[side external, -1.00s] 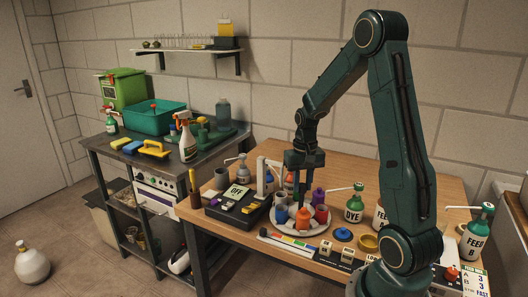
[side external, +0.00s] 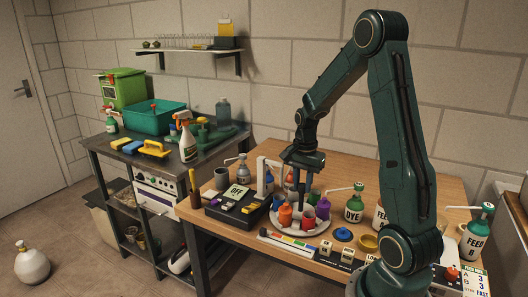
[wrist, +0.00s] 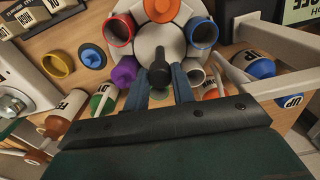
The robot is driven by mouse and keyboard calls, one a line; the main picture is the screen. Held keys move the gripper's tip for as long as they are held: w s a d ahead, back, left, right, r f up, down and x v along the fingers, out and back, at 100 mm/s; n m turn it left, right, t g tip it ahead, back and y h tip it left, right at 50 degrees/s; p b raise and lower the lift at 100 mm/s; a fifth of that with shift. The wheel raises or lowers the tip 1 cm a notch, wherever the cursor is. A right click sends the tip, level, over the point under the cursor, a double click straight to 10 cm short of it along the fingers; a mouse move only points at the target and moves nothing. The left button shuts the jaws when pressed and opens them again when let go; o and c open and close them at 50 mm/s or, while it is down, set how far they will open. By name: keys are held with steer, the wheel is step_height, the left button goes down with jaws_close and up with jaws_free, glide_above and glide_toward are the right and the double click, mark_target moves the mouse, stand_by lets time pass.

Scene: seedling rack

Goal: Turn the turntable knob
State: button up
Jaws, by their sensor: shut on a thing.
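The turntable is a round white-grey disc (side external: 290,228) on the wooden table, carrying cups and jars around its edge. In the side external view an orange jar (side external: 285,215), a red cup (side external: 308,216) and a purple jar (side external: 323,209) stand along its front and right. My gripper (side external: 299,190) reaches down over its middle. In the wrist view the black knob (wrist: 159,72) stands at the disc's centre, between my gripper's blue fingers (wrist: 163,88), which are shut on it. In the side external view the knob is hidden by the fingers and cups.
A black box with an OFF sign (side external: 238,190) and a white post (side external: 261,175) stand close left of the turntable. A blue disc (side external: 343,235) and yellow ring (side external: 368,243) lie in front right.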

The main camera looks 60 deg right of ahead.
steer(key=shift+m, duration=1.1)
steer(key=o, duration=1)
steer(key=shift+r, duration=0.1)
step_height(320, 180, up, 14)
